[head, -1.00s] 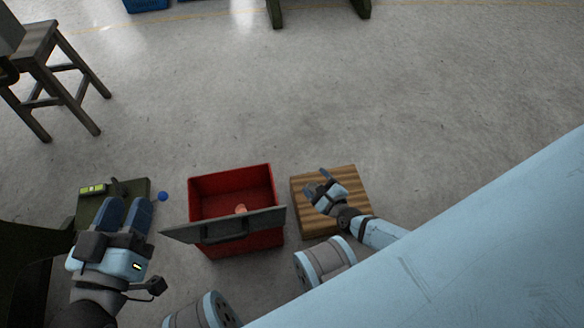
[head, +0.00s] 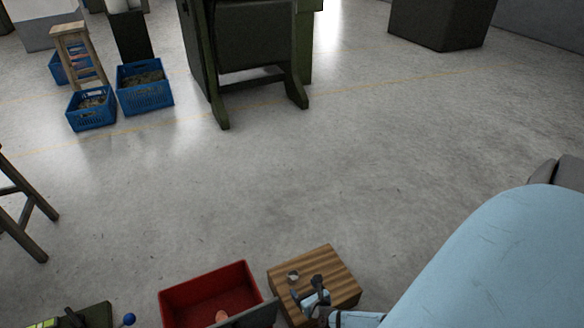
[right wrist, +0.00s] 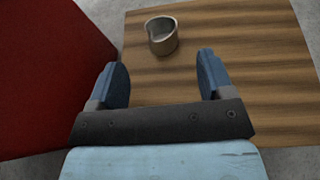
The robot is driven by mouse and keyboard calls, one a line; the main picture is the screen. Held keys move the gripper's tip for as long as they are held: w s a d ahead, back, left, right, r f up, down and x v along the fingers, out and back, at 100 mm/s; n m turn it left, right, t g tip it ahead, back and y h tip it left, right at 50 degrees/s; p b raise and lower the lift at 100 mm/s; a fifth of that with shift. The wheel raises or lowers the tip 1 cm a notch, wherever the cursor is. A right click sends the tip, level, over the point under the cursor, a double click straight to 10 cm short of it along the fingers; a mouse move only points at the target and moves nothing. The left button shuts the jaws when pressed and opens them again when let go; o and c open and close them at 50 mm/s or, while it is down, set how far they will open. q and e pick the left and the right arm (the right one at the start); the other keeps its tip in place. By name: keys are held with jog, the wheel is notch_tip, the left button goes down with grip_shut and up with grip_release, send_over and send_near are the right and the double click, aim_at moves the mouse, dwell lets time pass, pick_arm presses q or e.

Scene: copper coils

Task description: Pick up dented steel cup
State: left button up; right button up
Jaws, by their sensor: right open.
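The dented steel cup (head: 292,279) stands upright on a striped wooden crate or block (head: 335,275) in the head view. In the right wrist view the cup (right wrist: 164,46) shows a dip in its rim and stands just beyond the fingers, roughly midway between their lines. My right gripper (head: 307,289) is over the wooden top, close to the cup. In the right wrist view the gripper (right wrist: 162,74) is open, with bare wood between its blue fingers and nothing held. My left gripper is out of view.
An open red box (head: 205,285) stands just left of the wooden top, with an orange-pink item (head: 221,315) inside. Its red wall (right wrist: 55,75) is beside the left finger. A blue ball (head: 128,319) is at lower left. Blue crates (head: 145,95) stand far off; the floor between is clear.

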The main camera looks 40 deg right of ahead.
aim_at(293, 276)
jog(key=x, duration=0.2)
jog(key=shift+w+f+b, duration=0.2)
jog(key=shift+w+b, duration=0.1)
jog(key=b+x, duration=0.2)
jog(key=x, duration=0.2)
jog(key=shift+w+d, duration=0.1)
jog(key=shift+w, duration=0.4)
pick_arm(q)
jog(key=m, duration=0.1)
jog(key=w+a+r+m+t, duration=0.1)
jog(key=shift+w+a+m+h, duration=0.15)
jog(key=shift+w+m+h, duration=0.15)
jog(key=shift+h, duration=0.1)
pick_arm(e)
jog(key=shift+c, duration=0.2)
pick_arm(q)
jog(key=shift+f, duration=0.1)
pick_arm(e)
jog(key=c, duration=1)
